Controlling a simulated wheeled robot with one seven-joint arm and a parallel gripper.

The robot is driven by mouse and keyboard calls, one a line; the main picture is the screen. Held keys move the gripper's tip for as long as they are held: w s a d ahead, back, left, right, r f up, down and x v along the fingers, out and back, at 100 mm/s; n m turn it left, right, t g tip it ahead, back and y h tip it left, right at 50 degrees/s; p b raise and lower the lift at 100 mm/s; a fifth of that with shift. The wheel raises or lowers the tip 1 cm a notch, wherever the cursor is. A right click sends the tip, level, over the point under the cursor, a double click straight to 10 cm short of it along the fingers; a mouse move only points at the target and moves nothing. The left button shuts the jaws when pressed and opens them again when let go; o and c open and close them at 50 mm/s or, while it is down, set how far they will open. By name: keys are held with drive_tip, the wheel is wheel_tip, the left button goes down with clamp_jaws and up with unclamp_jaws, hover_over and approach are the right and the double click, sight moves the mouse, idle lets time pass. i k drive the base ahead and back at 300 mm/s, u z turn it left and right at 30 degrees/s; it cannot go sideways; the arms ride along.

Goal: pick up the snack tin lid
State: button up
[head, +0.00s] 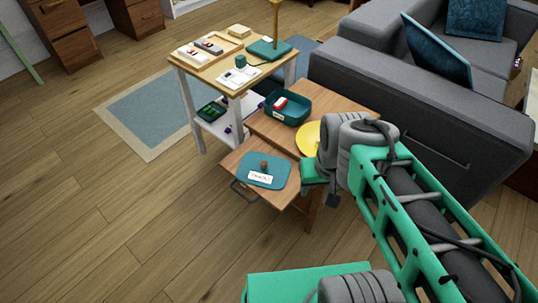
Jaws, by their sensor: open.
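The snack tin lid (262,172) is a flat teal rounded square with a small brown knob (264,166) and a white label with dark print. It lies knob up on the front part of the low wooden table (232,159). My gripper (322,188) is open to the right of the lid, apart from it in the picture. My own wrist hides part of the gripper, and its height over the table is hard to tell.
Behind the lid are a teal bin (298,112) with a red and white item inside and a yellow plate (306,137), partly hidden by my arm. A taller side table (190,65) holds small items. A grey sofa (420,105) stands right. Floor at left is clear.

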sight(260, 169)
drive_tip(key=u, duration=0.75)
drive_tip(key=i, duration=0.5)
drive_tip(key=u, duration=1.15)
